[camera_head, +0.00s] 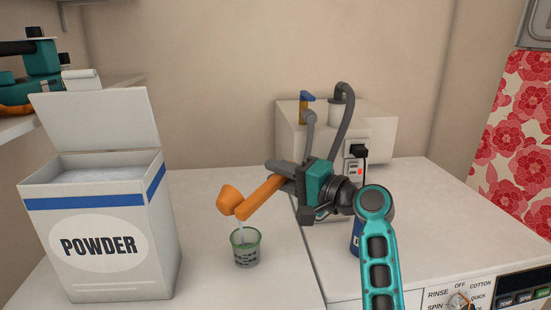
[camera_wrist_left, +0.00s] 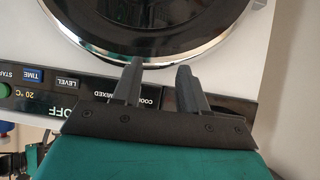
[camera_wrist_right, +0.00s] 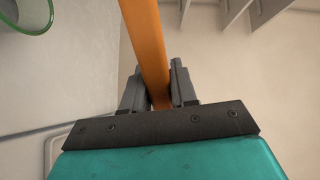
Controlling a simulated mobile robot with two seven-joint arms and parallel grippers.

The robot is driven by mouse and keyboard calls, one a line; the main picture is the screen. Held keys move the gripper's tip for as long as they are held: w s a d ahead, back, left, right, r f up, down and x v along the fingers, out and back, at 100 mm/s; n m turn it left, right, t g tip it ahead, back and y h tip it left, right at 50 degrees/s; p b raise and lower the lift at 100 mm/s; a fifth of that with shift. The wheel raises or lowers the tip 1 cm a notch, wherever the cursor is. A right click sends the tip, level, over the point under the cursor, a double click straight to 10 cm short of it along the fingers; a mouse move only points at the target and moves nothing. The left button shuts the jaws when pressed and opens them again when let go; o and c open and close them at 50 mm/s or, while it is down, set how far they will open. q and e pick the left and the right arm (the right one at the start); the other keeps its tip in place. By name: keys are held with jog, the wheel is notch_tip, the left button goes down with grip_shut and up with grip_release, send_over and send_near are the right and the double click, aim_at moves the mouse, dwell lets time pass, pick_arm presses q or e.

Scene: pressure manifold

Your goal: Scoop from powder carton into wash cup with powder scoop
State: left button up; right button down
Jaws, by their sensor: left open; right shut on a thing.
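The white powder carton (camera_head: 105,244) stands at the left with its lid open and pale powder (camera_head: 100,175) inside. My right gripper (camera_head: 284,177) is shut on the handle of the orange powder scoop (camera_head: 229,200); the handle also shows between its fingers in the right wrist view (camera_wrist_right: 148,50). The scoop's bowl is tilted above the green-rimmed wash cup (camera_head: 245,250). A thin pale streak runs from the bowl down into the cup. The cup stands upright on the counter, and its rim shows in the right wrist view (camera_wrist_right: 32,28). My left gripper (camera_wrist_left: 158,80) is open and empty.
A pale machine (camera_head: 380,135) with a grey hose stands behind my right arm. A blue item (camera_head: 355,238) is partly hidden behind that arm. A shelf (camera_head: 110,82) juts out at the upper left. A washer control panel is at the lower right, and a round washer door (camera_wrist_left: 150,25) is before my left gripper.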

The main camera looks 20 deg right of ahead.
jog(key=shift+w+d+f+m+p, duration=0.2)
jog(key=shift+d+f+m+p, duration=0.15)
jog(key=shift+m+p, duration=0.4)
pick_arm(q)
jog(key=r+p, duration=0.1)
jog(key=s+a+r+p, duration=0.1)
jog(key=a+r+p, duration=0.1)
jog(key=shift+s+y+p, duration=0.25)
jog(key=shift+y+p, duration=0.1)
jog(key=shift+y, duration=0.05)
pick_arm(e)
notch_tip(320, 180, down, 4)
jog(key=m, duration=0.5)
jog(key=shift+w+d+f+m, duration=0.1)
jog(key=shift+w+d+m, duration=0.05)
jog(key=shift+m, duration=0.1)
pick_arm(q)
jog(key=shift+w+d+r, duration=0.1)
jog(key=shift+w, duration=0.15)
